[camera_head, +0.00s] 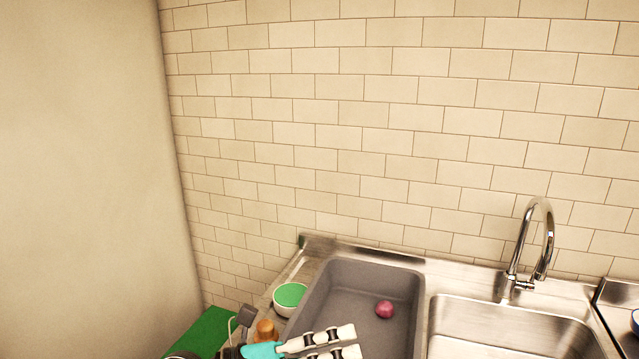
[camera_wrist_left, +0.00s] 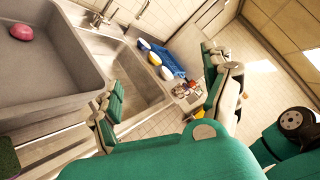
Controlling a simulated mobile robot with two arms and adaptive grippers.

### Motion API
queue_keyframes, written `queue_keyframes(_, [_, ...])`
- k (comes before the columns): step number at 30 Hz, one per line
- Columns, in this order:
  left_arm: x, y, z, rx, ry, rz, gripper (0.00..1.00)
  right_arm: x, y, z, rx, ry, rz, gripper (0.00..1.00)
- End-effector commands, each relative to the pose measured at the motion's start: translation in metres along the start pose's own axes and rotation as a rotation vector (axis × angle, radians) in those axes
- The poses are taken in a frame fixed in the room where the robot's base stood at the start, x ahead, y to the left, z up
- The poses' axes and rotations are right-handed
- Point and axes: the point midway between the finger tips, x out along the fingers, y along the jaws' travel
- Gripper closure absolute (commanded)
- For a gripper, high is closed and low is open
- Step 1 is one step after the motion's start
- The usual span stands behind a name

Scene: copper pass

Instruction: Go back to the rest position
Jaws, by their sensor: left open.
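My left gripper (camera_head: 345,342) shows at the bottom edge of the head view, over the near part of a grey tub (camera_head: 348,268). Its pale fingers are apart, with nothing between them. In the left wrist view, the two fingers of the left gripper (camera_wrist_left: 163,92) stand wide apart, with a steel sink basin visible beyond the gap. A round pink item (camera_head: 385,309) lies inside the grey tub, clear of the fingers. It also shows at the upper left of the wrist view (camera_wrist_left: 21,32). My right gripper is in neither view.
A white bowl with a green top (camera_head: 290,298) stands left of the tub, near an orange-brown item (camera_head: 265,331). A steel sink (camera_head: 505,325) with a tall faucet (camera_head: 541,240) lies to the right. The tiled wall (camera_head: 400,120) closes the back. Blue and white items (camera_wrist_left: 170,60) lie beyond the sink.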

Motion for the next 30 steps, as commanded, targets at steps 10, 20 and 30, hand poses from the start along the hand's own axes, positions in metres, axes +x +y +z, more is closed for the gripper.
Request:
queue_keyframes(10, [-0.14,0.026,0.087,-0.892,-1.07,-0.452,0.17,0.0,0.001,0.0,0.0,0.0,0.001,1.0])
queue_keyframes(20, [-0.241,0.177,-0.059,-1.681,-1.737,-0.047,0.17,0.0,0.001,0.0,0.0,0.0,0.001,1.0])
queue_keyframes(30, [-0.259,0.194,-0.199,-2.092,-1.896,0.416,0.17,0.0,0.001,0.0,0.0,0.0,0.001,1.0])
